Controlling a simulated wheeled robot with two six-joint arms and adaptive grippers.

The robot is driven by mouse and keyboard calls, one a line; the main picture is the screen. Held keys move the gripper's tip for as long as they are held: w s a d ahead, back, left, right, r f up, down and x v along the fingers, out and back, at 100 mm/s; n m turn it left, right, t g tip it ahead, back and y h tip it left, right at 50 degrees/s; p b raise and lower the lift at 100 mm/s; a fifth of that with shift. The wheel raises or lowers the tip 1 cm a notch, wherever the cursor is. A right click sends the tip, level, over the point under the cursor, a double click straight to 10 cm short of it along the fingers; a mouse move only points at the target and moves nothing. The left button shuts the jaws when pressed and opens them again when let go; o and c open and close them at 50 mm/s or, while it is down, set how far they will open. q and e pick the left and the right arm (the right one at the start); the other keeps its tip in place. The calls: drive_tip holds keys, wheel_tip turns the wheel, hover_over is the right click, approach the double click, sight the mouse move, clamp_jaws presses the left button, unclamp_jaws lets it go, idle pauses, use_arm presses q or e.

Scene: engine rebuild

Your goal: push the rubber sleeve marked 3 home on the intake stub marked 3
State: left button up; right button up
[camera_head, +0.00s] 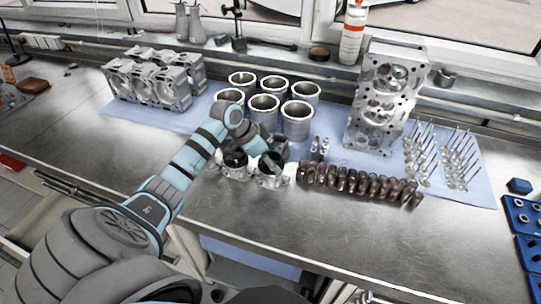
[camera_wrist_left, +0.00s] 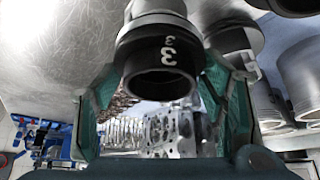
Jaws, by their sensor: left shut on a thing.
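In the left wrist view, the black rubber sleeve (camera_wrist_left: 160,62) shows a large white 3 and a smaller 3 above it. Its open, hollow end faces my camera. A silver metal part, seemingly the stub (camera_wrist_left: 157,8), shows behind the sleeve and in line with it; how far the sleeve sits over it I cannot tell. My left gripper (camera_wrist_left: 161,80) has its teal fingers on both sides of the sleeve, shut on it. In the head view the left gripper (camera_head: 271,152) is above the silver and black parts at the mat's front edge. My right gripper is not in view.
A second dark-rimmed silver part (camera_wrist_left: 233,38) stands close beside. Several cylinder liners (camera_head: 264,106) stand behind the gripper. Brown-grey small parts (camera_head: 358,183) line up to the right, with valves (camera_head: 462,160) and a cylinder head (camera_head: 384,98) beyond. The bench front (camera_head: 240,215) is clear.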

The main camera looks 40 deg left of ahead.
use_arm(q)
drive_tip(key=shift+s+f+b, duration=0.1)
drive_tip(key=shift+f+b, duration=0.2)
drive_tip(key=shift+f, duration=0.45)
idle(0.4)
drive_tip(key=o, duration=1.2)
drive_tip(key=shift+o, duration=0.2)
drive_tip(key=shift+r, duration=0.1)
wheel_tip(320, 180, up, 3)
drive_tip(key=p, duration=0.3)
drive_tip(key=shift+p, duration=0.3)
wheel_tip(320, 180, up, 2)
drive_tip(key=shift+r, duration=0.15)
wheel_tip(320, 180, up, 2)
drive_tip(key=shift+r, duration=0.1)
